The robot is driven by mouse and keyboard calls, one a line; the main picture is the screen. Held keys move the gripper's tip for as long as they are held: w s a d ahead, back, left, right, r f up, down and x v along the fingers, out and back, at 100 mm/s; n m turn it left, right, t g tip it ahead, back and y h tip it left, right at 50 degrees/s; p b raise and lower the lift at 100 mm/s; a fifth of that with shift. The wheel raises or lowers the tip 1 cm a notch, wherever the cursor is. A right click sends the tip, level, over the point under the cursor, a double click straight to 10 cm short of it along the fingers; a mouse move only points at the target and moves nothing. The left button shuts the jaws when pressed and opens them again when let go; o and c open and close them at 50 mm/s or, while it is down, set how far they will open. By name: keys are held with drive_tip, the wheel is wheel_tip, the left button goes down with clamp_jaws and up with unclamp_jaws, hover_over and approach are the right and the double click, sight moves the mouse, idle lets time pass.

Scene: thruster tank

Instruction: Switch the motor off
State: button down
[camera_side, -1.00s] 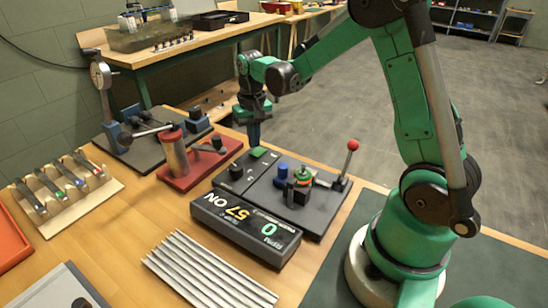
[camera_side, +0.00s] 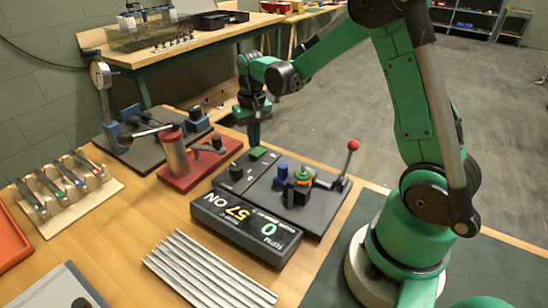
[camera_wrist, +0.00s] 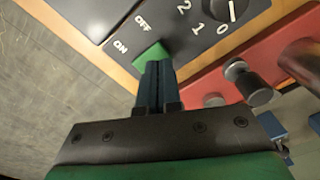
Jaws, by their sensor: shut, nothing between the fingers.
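The motor's control plate (camera_side: 258,188) is a dark board on the bench. A green rocker switch (camera_side: 258,152) sits at its far edge; in the wrist view the green switch (camera_wrist: 151,55) lies beside the printed words ON and OFF. My gripper (camera_side: 254,142) is shut and points down at the switch. In the wrist view my fingertips (camera_wrist: 159,64) overlap the near part of the switch; I cannot tell if they touch it. A display box (camera_side: 245,226) in front reads ON, 57 and 0 RPM.
A lever with a red knob (camera_side: 353,146) rises at the plate's right. A dial (camera_wrist: 231,8) with numbers is near the switch. A red stand (camera_side: 190,165) with a cylinder is to the left. Several metal bars (camera_side: 208,268) lie in front.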

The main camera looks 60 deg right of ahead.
sight(255, 154)
drive_tip(key=shift+f, duration=1.15)
idle(0.5)
drive_tip(key=shift+r, duration=3.55)
drive_tip(key=s+a+r+n+t, duration=0.4)
drive_tip(key=s+a+n+t, duration=0.2)
drive_tip(key=a, duration=0.5)
drive_tip(key=s+t, duration=0.1)
drive_tip(key=s, duration=0.1)
drive_tip(key=shift+s, duration=0.35)
